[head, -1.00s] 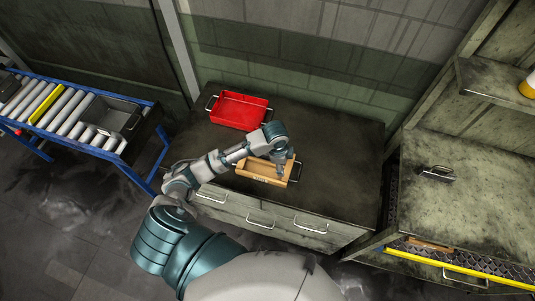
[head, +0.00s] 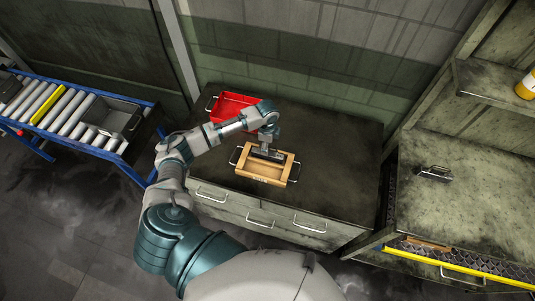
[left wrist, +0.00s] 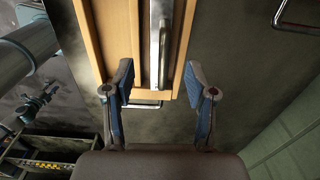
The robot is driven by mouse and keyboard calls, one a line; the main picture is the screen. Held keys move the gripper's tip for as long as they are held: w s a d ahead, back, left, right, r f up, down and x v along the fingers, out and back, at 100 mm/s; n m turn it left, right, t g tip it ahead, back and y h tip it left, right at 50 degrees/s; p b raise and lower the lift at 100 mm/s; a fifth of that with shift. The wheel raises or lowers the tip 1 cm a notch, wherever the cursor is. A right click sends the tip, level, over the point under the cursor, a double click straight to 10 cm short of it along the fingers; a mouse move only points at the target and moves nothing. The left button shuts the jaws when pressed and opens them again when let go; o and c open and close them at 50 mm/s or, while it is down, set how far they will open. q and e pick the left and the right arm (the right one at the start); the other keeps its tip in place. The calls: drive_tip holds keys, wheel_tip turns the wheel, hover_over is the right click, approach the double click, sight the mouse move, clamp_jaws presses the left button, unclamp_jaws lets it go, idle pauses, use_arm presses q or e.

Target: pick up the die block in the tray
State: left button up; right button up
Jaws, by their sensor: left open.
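A light wooden tray (head: 262,180) with dark end handles stands on the cabinet top in the head view. The die block (head: 267,153) is a dark bar along the far side inside this tray, partly covered by my gripper. My left gripper (head: 266,147) is over it, pointing down. In the left wrist view the tray (left wrist: 97,40) fills the upper middle, and the block's metal handle (left wrist: 162,45) runs between the two fingers. My left gripper (left wrist: 159,77) is open, one finger on each side of the handle's line; contact cannot be told. My right gripper is not in view.
A red tray (head: 232,104) stands behind, partly under my left arm. The cabinet top (head: 340,160) is clear on the right. A similar dark block (head: 435,173) lies on the right bench. A roller conveyor (head: 60,110) with a grey bin (head: 112,115) is at the left.

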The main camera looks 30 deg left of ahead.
sight(274, 157)
use_arm(q)
wheel_tip(274, 157, down, 6)
drive_tip(key=shift+d+r+p, duration=0.1)
drive_tip(key=shift+p, duration=0.45)
clamp_jaws()
drive_tip(key=shift+w+r, duration=0.1)
drive_tip(key=shift+w, duration=0.1)
